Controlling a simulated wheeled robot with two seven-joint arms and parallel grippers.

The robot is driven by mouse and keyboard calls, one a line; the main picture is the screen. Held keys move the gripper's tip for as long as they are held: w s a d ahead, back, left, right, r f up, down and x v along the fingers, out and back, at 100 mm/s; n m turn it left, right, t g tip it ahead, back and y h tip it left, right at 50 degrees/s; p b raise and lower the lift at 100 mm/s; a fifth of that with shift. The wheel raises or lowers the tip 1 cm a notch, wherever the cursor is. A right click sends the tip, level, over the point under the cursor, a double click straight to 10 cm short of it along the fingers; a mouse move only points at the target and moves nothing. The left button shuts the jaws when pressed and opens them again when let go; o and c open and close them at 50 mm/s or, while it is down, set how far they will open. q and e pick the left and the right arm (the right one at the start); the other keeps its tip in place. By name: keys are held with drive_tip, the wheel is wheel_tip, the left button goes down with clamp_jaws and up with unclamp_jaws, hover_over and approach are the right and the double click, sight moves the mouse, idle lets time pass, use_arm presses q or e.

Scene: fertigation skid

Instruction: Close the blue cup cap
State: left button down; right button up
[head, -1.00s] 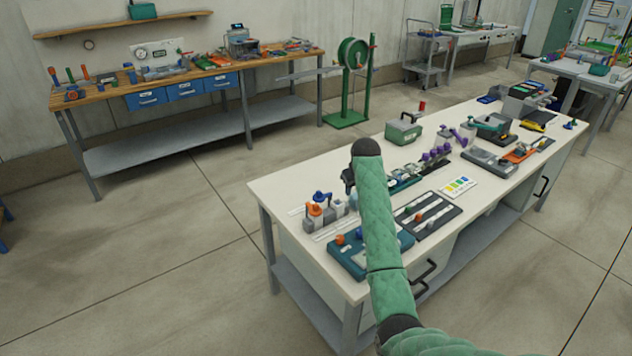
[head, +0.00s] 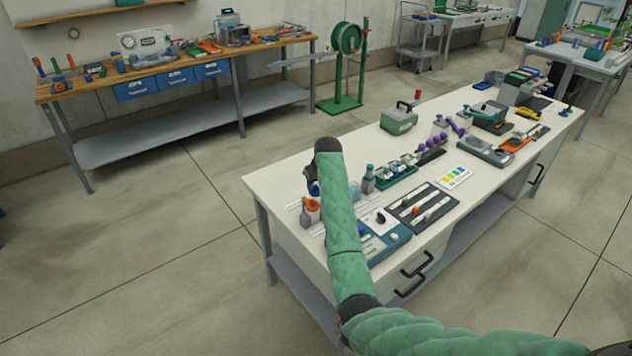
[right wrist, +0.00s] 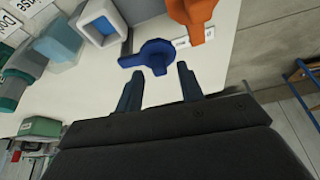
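A blue part with a rounded middle and flat arms, likely the blue cup cap (right wrist: 150,56), shows in the right wrist view just beyond my right fingertips. My right gripper (right wrist: 158,78) is open, its two dark fingers apart with nothing gripped; I cannot tell whether they touch the blue part. In the head view my right gripper (head: 310,180) is over the bench's near left corner, and my arm hides most of the blue part. My left gripper is not in view.
An orange-topped unit (right wrist: 196,14) stands close beside the blue part and also shows in the head view (head: 311,206). The bench's left edge is close.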

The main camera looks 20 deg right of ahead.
drive_tip(key=shift+w+f, duration=0.15)
drive_tip(key=shift+f, duration=0.25)
drive_tip(key=shift+c, duration=0.5)
clamp_jaws()
